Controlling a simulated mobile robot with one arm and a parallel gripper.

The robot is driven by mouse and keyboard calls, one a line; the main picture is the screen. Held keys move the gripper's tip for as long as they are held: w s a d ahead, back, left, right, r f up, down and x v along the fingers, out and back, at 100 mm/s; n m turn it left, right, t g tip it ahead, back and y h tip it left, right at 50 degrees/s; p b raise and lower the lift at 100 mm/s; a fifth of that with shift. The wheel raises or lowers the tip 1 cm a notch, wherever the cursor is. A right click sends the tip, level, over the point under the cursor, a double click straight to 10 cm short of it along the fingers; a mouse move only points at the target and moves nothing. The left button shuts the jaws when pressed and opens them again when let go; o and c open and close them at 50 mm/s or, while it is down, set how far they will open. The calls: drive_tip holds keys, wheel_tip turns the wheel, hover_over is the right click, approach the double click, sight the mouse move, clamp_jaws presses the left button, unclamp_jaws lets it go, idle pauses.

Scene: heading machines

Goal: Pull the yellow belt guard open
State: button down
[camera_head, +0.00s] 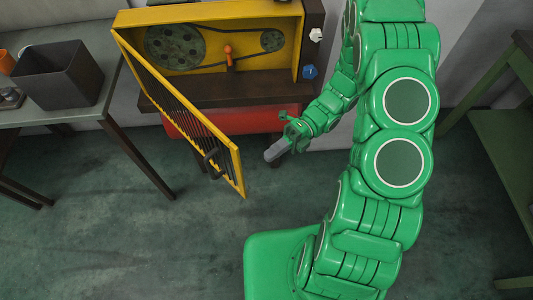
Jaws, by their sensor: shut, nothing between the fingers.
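The yellow belt guard (238,160) is a barred door hinged at the left of a yellow housing (215,14). It stands swung out from the housing, toward the front. Its dark handle (211,163) sits near its free end. Inside the open housing I see a large pulley (174,47), a small pulley (272,40), a belt and an orange lever (229,57). My gripper (271,154) is shut and empty, just right of the guard's free end. It appears apart from the guard and the handle.
A grey table (95,108) at the left holds a dark open bin (58,75). A red drawer or panel (190,125) lies below the housing. A white knob (316,35) and a blue knob (309,72) are on the right side. A green table (505,135) stands far right.

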sight(238, 178)
drive_tip(key=x, duration=1.2)
drive_tip(key=shift+w, duration=0.1)
drive_tip(key=shift+s+a, duration=0.3)
drive_tip(key=s+a, duration=0.4)
drive_tip(key=a, duration=0.6)
drive_tip(key=s+a, duration=0.4)
drive_tip(key=a, duration=0.7)
drive_tip(key=s+a, duration=0.4)
drive_tip(key=a, duration=0.6)
drive_tip(key=shift+s, duration=0.2)
idle(0.5)
drive_tip(key=shift+a, duration=0.2)
idle(0.3)
